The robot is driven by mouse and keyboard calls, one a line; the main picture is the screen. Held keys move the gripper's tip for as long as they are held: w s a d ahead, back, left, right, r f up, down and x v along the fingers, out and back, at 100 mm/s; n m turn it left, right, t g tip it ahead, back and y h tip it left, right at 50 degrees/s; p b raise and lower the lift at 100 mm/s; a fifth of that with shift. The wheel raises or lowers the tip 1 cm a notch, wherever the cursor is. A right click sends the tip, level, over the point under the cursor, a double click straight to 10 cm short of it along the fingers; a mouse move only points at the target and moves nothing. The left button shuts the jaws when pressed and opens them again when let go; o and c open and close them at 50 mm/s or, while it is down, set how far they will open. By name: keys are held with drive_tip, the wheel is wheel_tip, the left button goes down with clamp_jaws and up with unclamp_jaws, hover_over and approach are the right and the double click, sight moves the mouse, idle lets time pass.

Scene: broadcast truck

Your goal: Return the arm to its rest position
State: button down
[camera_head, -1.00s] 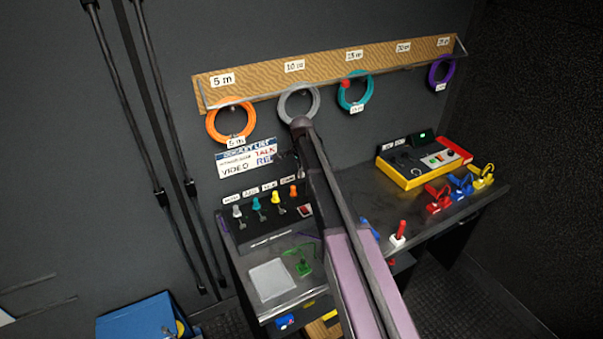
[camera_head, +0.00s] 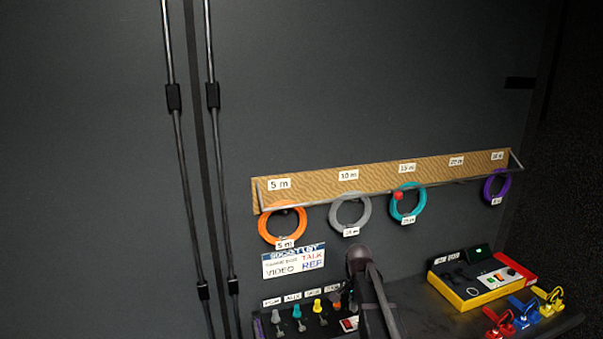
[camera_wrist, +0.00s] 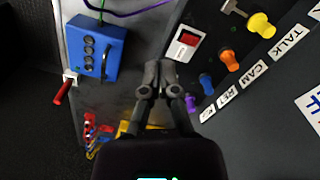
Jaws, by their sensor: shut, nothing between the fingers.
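My gripper (camera_wrist: 159,78) shows in the wrist view with its two dark fingers together and nothing between them. It hangs over the desk area, between a blue box with dark knobs (camera_wrist: 94,50) and a panel of coloured plugs. In the head view my arm (camera_head: 372,290) rises from the bottom edge in front of the desk. Its top end is just below the grey cable coil (camera_head: 350,211). The gripper itself cannot be made out in the head view.
A wooden rack board (camera_head: 380,180) on the wall carries orange (camera_head: 282,223), teal (camera_head: 408,202) and purple (camera_head: 497,187) coils. The desk holds a yellow-and-red console (camera_head: 483,279) and coloured plugs. A red switch (camera_wrist: 184,43) is close to my gripper. Cables run along the left wall.

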drive_tip(key=s+n, duration=0.9)
drive_tip(key=s, duration=1.1)
drive_tip(key=shift+d+f+n, duration=0.25)
drive_tip(key=shift+d+n, duration=0.05)
drive_tip(key=shift+d, duration=0.05)
